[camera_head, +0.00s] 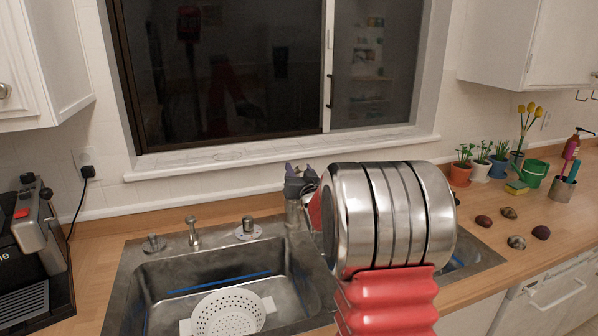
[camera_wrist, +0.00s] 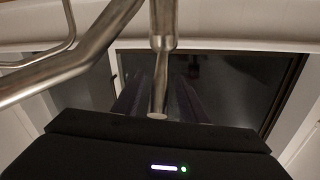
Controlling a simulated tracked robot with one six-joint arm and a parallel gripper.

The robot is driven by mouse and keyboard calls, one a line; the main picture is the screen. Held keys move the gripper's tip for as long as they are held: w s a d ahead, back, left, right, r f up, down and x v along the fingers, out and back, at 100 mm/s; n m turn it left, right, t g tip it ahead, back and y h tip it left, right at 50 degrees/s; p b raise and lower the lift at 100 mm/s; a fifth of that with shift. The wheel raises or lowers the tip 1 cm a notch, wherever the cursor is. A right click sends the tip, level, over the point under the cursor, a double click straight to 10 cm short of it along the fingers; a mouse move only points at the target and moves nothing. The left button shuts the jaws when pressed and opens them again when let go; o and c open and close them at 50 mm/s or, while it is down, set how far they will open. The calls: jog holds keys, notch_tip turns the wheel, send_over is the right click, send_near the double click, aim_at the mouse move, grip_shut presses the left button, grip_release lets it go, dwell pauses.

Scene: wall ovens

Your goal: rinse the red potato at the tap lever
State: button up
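My gripper (camera_head: 300,180) is raised by the tap, its dark fingers partly hidden by my arm. In the wrist view a metal tap pipe (camera_wrist: 75,65) and an upright metal lever (camera_wrist: 160,65) stand close in front of the gripper body. The dark fingers are dim behind them, and their gap is unclear. No potato shows at the fingers. In the head view the metal tap base (camera_head: 294,213) shows just below the gripper. Dark reddish, potato-like items (camera_head: 483,221) (camera_head: 541,233) lie on the right counter; I cannot tell which is the red potato.
The left sink basin (camera_head: 165,275) holds a white colander (camera_head: 228,313). My arm hides much of the right basin. A brown item (camera_head: 509,213) and a greyish one (camera_head: 516,242) lie among the reddish ones. Potted plants (camera_head: 461,172) and a green watering can (camera_head: 534,173) stand behind. A coffee machine (camera_head: 35,250) is left.

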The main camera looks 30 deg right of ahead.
jog(key=shift+c, duration=0.5)
grip_shut()
